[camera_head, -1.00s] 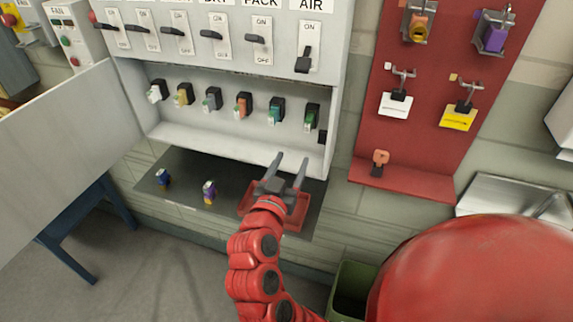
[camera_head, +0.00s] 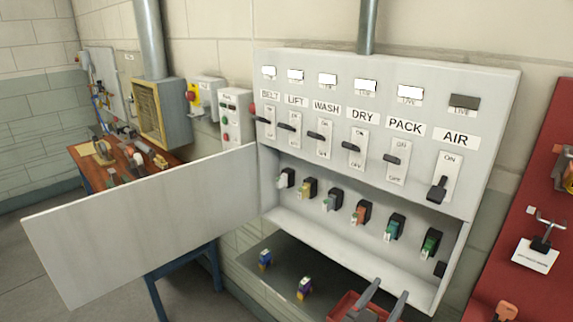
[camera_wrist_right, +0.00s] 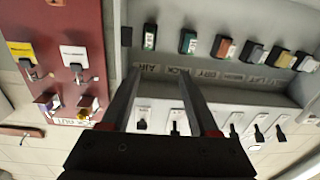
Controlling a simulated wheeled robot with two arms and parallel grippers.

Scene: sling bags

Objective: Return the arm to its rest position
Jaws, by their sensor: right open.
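My right gripper (camera_head: 385,298) shows at the bottom edge of the head view. Its two dark fingers point up, apart and empty, in front of the red tray (camera_head: 341,306). In the right wrist view the open fingers (camera_wrist_right: 158,78) have nothing between them, with the panel behind. The rest of the right arm is below the head view. My left gripper is in neither view.
The switch panel (camera_head: 489,140) stands ahead, its white door (camera_head: 140,225) swung open to the left. The AIR lever (camera_head: 437,190) is down. Two small padlocks, one blue (camera_head: 265,258) and one purple (camera_head: 304,288), sit on the dark shelf. A red board (camera_head: 530,180) is at right.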

